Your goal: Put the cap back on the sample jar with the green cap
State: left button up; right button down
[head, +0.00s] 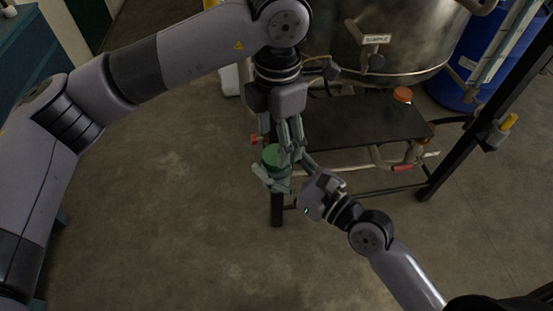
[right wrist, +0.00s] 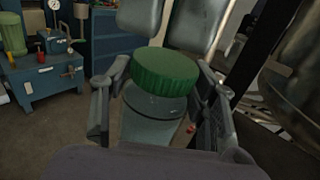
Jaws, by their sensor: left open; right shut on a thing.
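The sample jar (right wrist: 152,108) is clear and glassy, seen in the right wrist view between the fingers of my right gripper (head: 276,181), which is shut on it. The ribbed green cap (right wrist: 166,71) sits over the jar's mouth; I cannot tell whether it is threaded on. The cap also shows in the head view (head: 271,154). My left gripper (head: 289,150) is open and comes down from above. In the right wrist view its two grey fingers (right wrist: 168,38) are just above and behind the cap, apart from each other. The jar is held up in front of the stand.
A black shelf (head: 370,122) stands behind the grippers, with an orange-capped jar (head: 402,95) on it. A steel vessel (head: 390,45) with a sample label and a blue drum (head: 468,82) stand behind. A red-handled valve (head: 402,167) hangs below the shelf. The floor at front left is clear.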

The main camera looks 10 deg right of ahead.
aim_at(276, 154)
pick_arm(q)
jog(key=shift+f, duration=2)
jog(key=shift+c, duration=0.2)
jog(key=c, duration=1.2)
jog(key=o, duration=1.4)
jog(key=shift+r, duration=0.1)
notch_tip(276, 154, up, 12)
jog(key=shift+f, duration=0.1)
jog(key=shift+d, duration=0.1)
